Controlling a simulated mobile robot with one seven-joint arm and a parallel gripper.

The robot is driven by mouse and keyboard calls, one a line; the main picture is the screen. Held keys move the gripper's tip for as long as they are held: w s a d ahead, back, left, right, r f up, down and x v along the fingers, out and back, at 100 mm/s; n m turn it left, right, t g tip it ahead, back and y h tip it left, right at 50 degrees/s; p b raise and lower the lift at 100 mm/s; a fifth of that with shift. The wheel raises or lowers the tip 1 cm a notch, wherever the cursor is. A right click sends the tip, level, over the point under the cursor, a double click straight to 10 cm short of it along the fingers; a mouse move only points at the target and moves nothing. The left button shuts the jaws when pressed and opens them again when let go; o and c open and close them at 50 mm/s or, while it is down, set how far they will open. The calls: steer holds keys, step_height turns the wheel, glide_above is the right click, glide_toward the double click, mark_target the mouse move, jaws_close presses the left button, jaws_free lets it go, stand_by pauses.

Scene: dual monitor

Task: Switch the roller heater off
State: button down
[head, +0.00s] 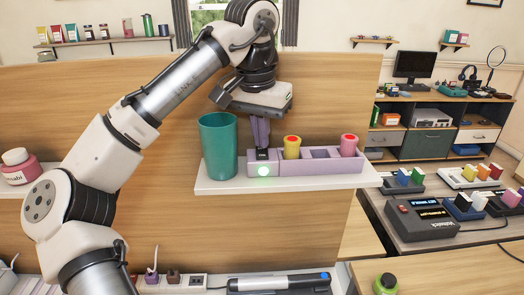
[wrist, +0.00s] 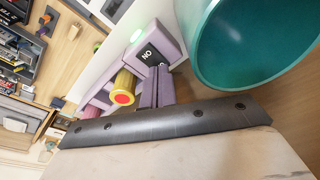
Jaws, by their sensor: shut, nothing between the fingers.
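The lilac roller heater (head: 318,168) sits on a white shelf, also in the wrist view (wrist: 137,45). Its left end has a black switch (head: 262,154) and a lit green light (head: 264,171). The wrist view shows "ON" on the switch's black face (wrist: 149,55). A yellow roller with a red end (head: 292,148) and a pink roller (head: 349,146) stand in it, with empty slots between them. My gripper (head: 261,145) is shut and empty, pointing down, its purple fingertips just above or at the switch. I cannot tell whether they touch it.
A teal cup (head: 219,147) stands close on the left of the heater, beside my gripper; it looms large in the wrist view (wrist: 245,45). A wooden panel (head: 330,95) rises behind the white shelf (head: 225,186). A dark device (head: 424,220) sits on the right-hand table.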

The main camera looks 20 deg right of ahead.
steer(key=shift+f, duration=0.15)
step_height(320, 180, up, 3)
steer(key=shift+f+p, duration=0.1)
steer(key=shift+p, duration=1.05)
steer(key=shift+r, duration=2.1)
steer(key=shift+s+f, duration=0.1)
